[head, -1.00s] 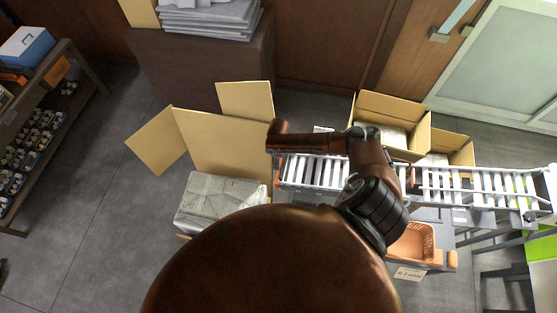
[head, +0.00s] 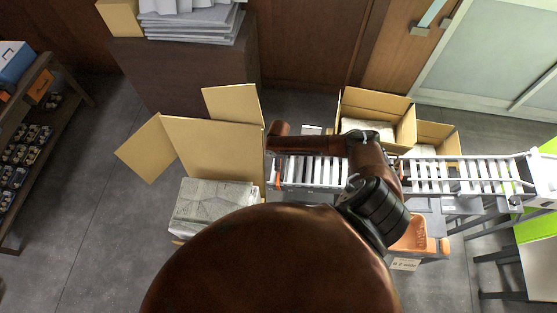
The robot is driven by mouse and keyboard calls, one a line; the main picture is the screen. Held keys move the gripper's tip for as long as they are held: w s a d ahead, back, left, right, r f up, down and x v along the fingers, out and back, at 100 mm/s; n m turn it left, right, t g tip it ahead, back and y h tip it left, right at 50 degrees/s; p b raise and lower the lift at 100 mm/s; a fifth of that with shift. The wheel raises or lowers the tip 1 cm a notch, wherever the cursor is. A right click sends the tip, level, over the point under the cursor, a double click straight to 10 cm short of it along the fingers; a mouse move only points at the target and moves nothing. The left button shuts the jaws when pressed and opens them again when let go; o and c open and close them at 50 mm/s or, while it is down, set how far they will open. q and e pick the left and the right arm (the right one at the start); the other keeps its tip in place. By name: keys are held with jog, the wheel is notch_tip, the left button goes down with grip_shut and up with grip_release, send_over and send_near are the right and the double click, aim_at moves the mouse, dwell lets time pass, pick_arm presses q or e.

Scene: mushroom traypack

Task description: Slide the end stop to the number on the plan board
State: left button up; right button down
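A white roller conveyor (head: 427,178) runs across the right half of the head view, partly hidden behind my arm. An orange piece (head: 277,178) shows at its left end; I cannot tell whether it is the end stop. A small white card with writing (head: 404,264) hangs at the front of an orange bin; its text is too small to read. No plan board can be made out. My large brown arm covers the middle and bottom of the view and reaches over the conveyor. Neither gripper's fingers can be seen.
An open carton (head: 210,147) with a wrapped grey bundle (head: 207,207) stands left of the conveyor. Open cartons (head: 378,112) stand behind it. An orange bin (head: 413,236) sits in front. A shelf (head: 62,118) stands far left, with clear floor between.

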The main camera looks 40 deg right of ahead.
jog(key=s+d+p, duration=0.1)
jog(key=s+d+r+p, duration=0.1)
jog(key=s+d, duration=0.1)
jog(key=shift+s+d+p, duration=0.1)
jog(key=shift+s+p, duration=0.05)
jog(key=shift+p, duration=0.15)
jog(key=shift+s+d, duration=0.3)
jog(key=shift+d, duration=0.05)
jog(key=c, duration=1.1)
grip_release()
jog(key=shift+f, duration=0.1)
jog(key=shift+c, duration=0.2)
jog(key=shift+o, duration=0.3)
jog(key=shift+a, duration=0.1)
notch_tip(320, 180, up, 12)
